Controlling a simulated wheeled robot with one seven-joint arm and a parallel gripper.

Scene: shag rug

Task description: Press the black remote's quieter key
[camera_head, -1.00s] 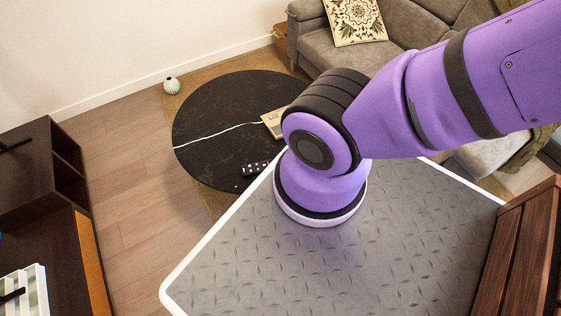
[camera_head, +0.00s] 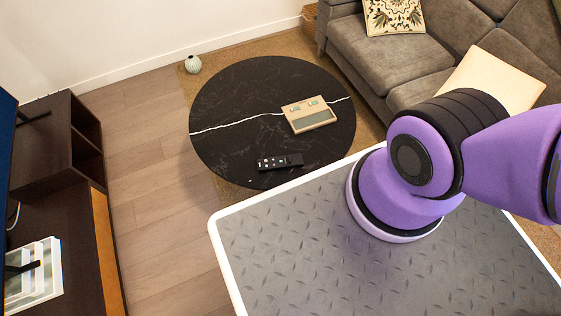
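The black remote (camera_head: 280,162) lies on the round black marble-look table (camera_head: 225,100), near its front edge. It is dark with light keys, mostly toward its left end. The keys are too small here to tell which one is the quieter key. My arm's purple links show at the right, and nothing of them covers the remote. My gripper is out of view.
A beige device (camera_head: 309,115) with a grey panel lies behind the remote. A grey sofa (camera_head: 385,62) stands at the back right, a dark cabinet (camera_head: 50,170) at the left. A small pale vase (camera_head: 193,64) stands on the rug's corner. Wood floor (camera_head: 160,190) lies clear left of the table.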

